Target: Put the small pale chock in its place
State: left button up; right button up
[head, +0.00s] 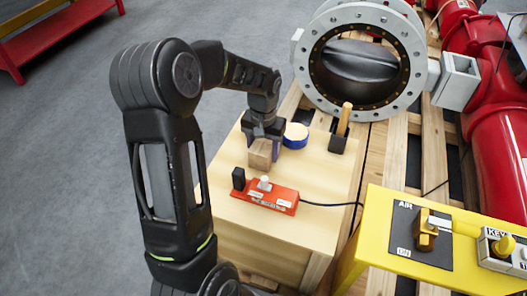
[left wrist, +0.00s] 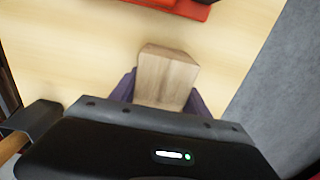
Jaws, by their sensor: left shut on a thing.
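The small pale chock (head: 260,154) is a light wooden block above the near part of the wooden crate top (head: 225,168). My left gripper (head: 262,141) points down and is shut on it. The left wrist view shows the chock (left wrist: 165,76) between the purple-grey fingers (left wrist: 162,95), with its end sticking out past them. I cannot tell whether the chock touches the crate top. My right gripper is not in view.
An orange-red box (head: 265,194) with a white knob and a cable lies in front of the chock. A blue-rimmed roll (head: 296,136) and a dark holder with a wooden piece (head: 341,130) stand behind.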

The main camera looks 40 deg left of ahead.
aim_at(263, 143)
pick_arm(q)
jog(key=o, duration=1.6)
jog(key=shift+f, duration=0.1)
notch_tip(263, 143, up, 12)
jog(key=p, duration=0.2)
jog(key=shift+r+p, duration=0.2)
jog(key=shift+p, duration=0.2)
jog(key=shift+o, duration=0.2)
